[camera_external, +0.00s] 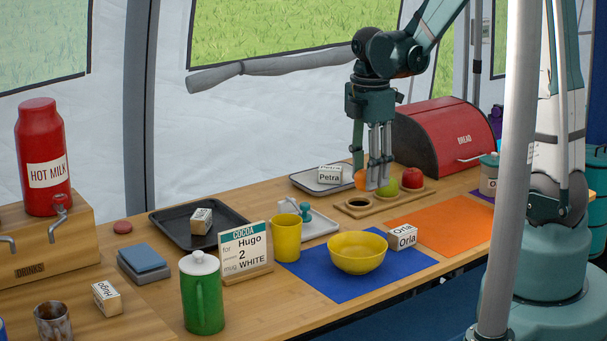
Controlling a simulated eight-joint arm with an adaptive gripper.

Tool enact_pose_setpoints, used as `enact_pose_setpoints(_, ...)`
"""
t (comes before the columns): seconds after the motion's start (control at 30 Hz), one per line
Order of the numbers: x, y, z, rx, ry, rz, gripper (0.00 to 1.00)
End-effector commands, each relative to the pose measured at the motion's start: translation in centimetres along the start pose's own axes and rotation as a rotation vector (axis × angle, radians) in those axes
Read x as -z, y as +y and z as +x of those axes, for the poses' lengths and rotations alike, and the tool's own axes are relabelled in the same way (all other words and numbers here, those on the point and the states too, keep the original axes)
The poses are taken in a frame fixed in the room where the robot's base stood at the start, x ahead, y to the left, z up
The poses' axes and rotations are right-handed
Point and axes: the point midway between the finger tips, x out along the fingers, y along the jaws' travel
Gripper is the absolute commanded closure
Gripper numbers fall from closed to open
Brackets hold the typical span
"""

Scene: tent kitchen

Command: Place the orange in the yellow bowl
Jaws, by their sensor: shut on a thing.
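The orange (360,180) is at the back of the table, above or at the wooden fruit holder (385,199). My gripper (374,184) points down over the holder, its fingers shut on the orange. The fingers partly cover the orange, and I cannot tell whether it touches the holder. A green fruit (389,188) and a red apple (412,177) sit in the holder to the right. The yellow bowl (357,254) stands upright on the blue mat (318,281), nearer the camera, and looks empty.
A yellow mug (287,238) stands left of the bowl, and an Orla name block (404,237) right of it. A red bread box (447,138) is behind the gripper. A Cocoa card (246,250) and green pot (201,293) stand left. The orange mat (446,228) is clear.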

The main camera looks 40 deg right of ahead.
Motion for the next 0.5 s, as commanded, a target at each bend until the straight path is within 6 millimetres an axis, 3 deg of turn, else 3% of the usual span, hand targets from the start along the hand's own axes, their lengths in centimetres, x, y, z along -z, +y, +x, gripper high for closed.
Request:
enact_pose_setpoints(0.2, 1.7, -4.3, -0.4, 0.0, 0.0, -0.018, 0.77)
enact_pose_setpoints(0.5, 2.6, -7.1, -0.5, 0.0, 0.0, -0.029, 0.77)
